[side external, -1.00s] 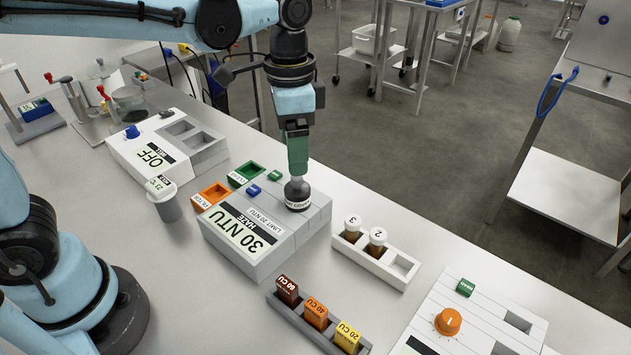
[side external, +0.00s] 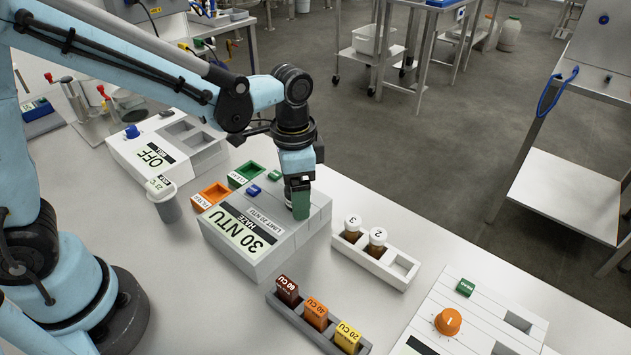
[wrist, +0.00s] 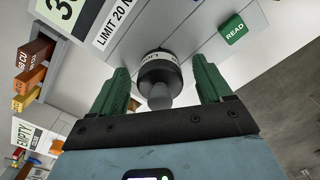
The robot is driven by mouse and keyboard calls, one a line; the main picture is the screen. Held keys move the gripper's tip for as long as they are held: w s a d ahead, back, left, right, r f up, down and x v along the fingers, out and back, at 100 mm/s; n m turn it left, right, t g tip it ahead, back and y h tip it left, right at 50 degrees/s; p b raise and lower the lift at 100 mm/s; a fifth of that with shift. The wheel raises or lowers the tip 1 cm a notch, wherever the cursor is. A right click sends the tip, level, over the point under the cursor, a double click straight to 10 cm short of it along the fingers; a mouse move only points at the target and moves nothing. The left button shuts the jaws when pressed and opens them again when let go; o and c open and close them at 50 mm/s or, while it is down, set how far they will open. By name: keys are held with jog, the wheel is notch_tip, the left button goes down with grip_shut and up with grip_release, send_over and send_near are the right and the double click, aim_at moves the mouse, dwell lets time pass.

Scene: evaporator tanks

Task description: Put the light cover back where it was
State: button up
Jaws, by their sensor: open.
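The light cover (wrist: 158,72) is a dark round cap with a pale lettered band and a grey knob. In the wrist view it sits on the top of the grey haze meter (side external: 283,240), whose display reads 30 NTU. My gripper (wrist: 162,70) is open, with one green finger on each side of the cover and a visible gap at each side.
A white rack (side external: 366,262) with two brown vials and an empty slot stands right of the meter. A grey rack of coloured blocks (side external: 316,318) is in front. Orange (side external: 211,196) and green (side external: 246,173) trays and a grey cup (side external: 165,202) are at the left.

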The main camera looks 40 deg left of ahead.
jog(key=c, duration=1.2)
jog(key=shift+o, duration=0.2)
